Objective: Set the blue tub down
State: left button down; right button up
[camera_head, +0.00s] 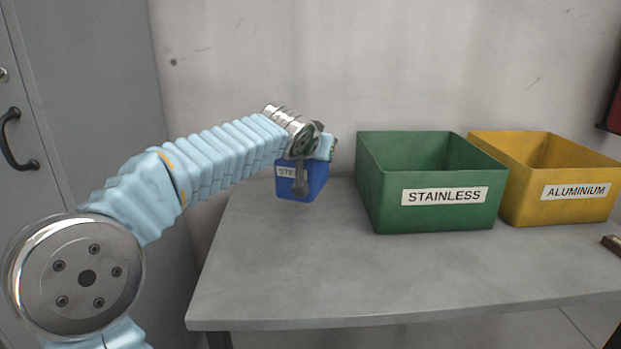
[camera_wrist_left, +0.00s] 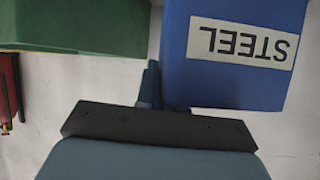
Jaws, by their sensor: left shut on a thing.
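The blue tub (camera_head: 313,184) with a white STEEL label is over the back left part of the grey table (camera_head: 290,270). My left gripper (camera_head: 300,177) reaches it from the left and is shut on it, covering part of its front and label. The tub looks upright; whether its base touches the table I cannot tell. In the left wrist view the blue tub (camera_wrist_left: 225,75) fills the upper right with its label upside down, and the left gripper (camera_wrist_left: 160,97) is at its edge. My right gripper is not in view.
A green STAINLESS bin (camera_head: 430,215) stands right of the blue tub with a gap between them. A yellow ALUMINIUM bin (camera_head: 560,208) stands beyond it. The table's front left is clear. A grey cabinet (camera_head: 90,110) is at the left, and a wall is behind.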

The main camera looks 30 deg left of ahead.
pick_arm(q)
jog(key=a+f, duration=0.1)
jog(key=w+a+f, duration=0.1)
jog(key=f, duration=0.1)
jog(key=a+f, duration=0.1)
jog(key=shift+w+f, duration=0.25)
jog(key=shift+w, duration=0.15)
jog(key=f, duration=0.1)
jog(key=f+b, duration=0.1)
jog(key=f, duration=0.1)
jog(key=shift+w+a+f, duration=0.1)
jog(key=shift+a+f, duration=0.1)
jog(key=shift+f, duration=0.1)
jog(key=c, duration=1.7)
grip_release()
jog(key=shift+f, duration=0.1)
jog(key=o, duration=0.4)
